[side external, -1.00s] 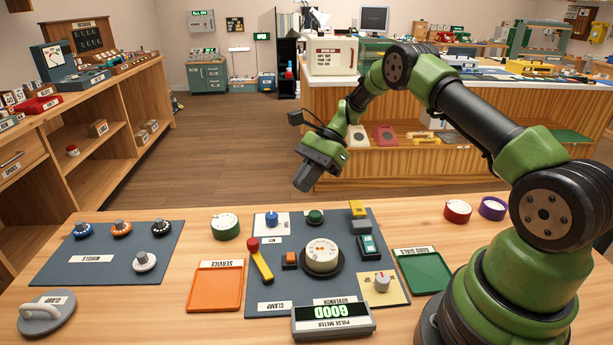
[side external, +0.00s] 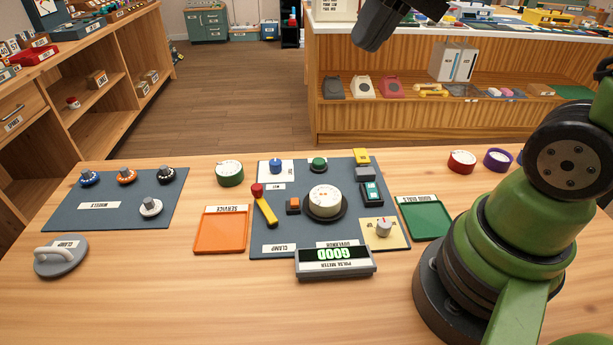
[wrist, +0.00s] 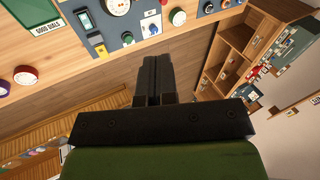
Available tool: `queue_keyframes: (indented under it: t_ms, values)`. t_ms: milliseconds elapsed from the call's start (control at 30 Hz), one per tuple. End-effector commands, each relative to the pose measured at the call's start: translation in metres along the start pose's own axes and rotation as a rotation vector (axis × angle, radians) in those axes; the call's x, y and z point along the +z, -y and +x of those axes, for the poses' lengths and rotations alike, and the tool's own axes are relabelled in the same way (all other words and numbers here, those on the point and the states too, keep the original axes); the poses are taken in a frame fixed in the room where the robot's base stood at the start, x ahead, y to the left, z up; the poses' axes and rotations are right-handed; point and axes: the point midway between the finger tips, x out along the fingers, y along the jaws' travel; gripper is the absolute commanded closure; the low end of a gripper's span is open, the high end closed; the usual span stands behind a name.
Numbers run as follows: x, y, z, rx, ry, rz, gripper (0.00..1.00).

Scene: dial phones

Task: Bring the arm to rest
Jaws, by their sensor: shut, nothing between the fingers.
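My gripper (side external: 372,42) is high above the far side of the workbench, at the top edge of the side view, clear of everything. In the wrist view my gripper (wrist: 153,62) has its two fingers together with nothing between them. Below it, the grey-blue work mat (side external: 283,239) holds a white dial (side external: 325,200) on a dark round base. The pulse meter (side external: 335,262) at the mat's front edge shows a green reading that looks like GOOD, upside down. Most of my forearm is outside the side view.
An orange tray (side external: 221,230) labelled service and a green tray (side external: 425,218) labelled good dials flank the mat. A second mat (side external: 100,210) bears several knobs at left, beside a grey clamp piece (side external: 61,258). Red (side external: 461,162) and purple (side external: 497,160) dials stand at right.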

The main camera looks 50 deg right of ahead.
Motion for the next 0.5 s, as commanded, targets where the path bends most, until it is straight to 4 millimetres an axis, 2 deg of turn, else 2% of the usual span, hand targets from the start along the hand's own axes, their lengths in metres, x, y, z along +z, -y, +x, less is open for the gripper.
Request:
queue_keyframes:
  t_ms: [33,200,300,500]
  values:
    - [0.014,-0.005,-0.009,-0.014,-0.043,-0.071,1.0]
    - [0.046,-0.025,-0.021,-0.039,-0.161,-0.259,1.0]
    - [0.056,-0.033,-0.023,-0.049,-0.205,-0.326,1.0]
    - [0.062,-0.04,-0.023,-0.054,-0.235,-0.372,1.0]
